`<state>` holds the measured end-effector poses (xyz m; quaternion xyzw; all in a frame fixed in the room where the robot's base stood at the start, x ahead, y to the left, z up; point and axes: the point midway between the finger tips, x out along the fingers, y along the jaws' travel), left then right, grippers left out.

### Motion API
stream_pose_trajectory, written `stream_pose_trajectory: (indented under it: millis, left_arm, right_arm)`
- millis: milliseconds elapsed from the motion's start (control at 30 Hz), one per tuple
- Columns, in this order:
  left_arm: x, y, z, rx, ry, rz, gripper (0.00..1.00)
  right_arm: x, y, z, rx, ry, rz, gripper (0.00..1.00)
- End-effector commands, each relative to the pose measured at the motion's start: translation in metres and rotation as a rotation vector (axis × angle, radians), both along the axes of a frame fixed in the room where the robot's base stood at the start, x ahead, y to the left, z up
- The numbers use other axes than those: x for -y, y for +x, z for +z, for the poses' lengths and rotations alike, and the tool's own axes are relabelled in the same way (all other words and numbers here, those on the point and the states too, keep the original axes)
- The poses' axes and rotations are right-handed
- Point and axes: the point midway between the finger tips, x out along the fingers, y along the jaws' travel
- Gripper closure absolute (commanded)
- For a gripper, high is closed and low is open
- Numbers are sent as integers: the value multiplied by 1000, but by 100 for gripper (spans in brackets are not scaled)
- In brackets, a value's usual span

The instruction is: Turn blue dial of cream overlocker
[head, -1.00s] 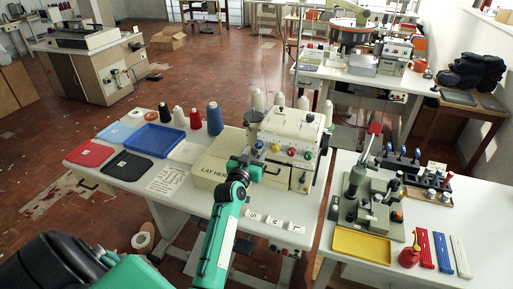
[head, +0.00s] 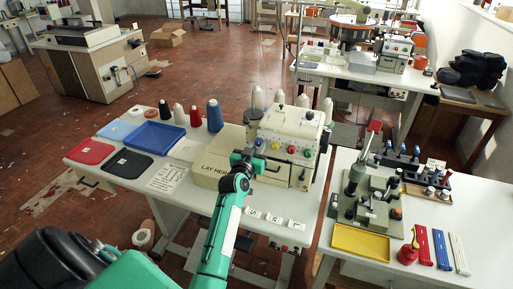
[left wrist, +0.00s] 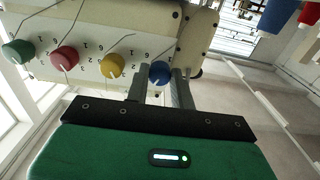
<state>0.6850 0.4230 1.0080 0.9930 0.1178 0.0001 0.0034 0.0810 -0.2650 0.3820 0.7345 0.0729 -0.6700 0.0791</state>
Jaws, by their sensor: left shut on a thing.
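The cream overlocker (head: 290,127) stands at the right end of the white table. Its front carries a row of green, red, yellow and blue dials. The blue dial (left wrist: 159,72) is at the right end of the row in the left wrist view, and it shows small in the head view (head: 259,143). My left gripper (left wrist: 160,78) is shut on the blue dial, with one finger on each side of it. In the head view my left gripper (head: 248,158) reaches the front of the machine and partly covers the dial's area. My right gripper is not in view.
Beside the machine are the cream "LAY HERE" plate (head: 214,170), thread cones (head: 214,116) and a blue tray (head: 158,135). Small labelled tiles (head: 272,217) line the table's front. A second table with a yellow tray (head: 361,242) stands to the right.

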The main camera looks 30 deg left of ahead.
Motion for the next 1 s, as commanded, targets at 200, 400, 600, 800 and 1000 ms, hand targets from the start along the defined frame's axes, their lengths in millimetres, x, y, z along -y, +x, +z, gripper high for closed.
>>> stream_pose_trajectory:
  millis: [200,400,600,800,1000]
  left_arm:
    - [0,0,1,15,-60,0,99]
    - [0,0,2,47,-191,0,99]
    - [1,0,2,87,-367,0,99]
    - [1,0,2,130,-536,0,99]
    - [1,0,2,163,-679,-1,99]
  right_arm:
    - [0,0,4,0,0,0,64]
    - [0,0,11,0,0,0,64]
    - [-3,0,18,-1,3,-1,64]
    - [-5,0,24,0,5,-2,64]
    - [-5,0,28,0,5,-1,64]
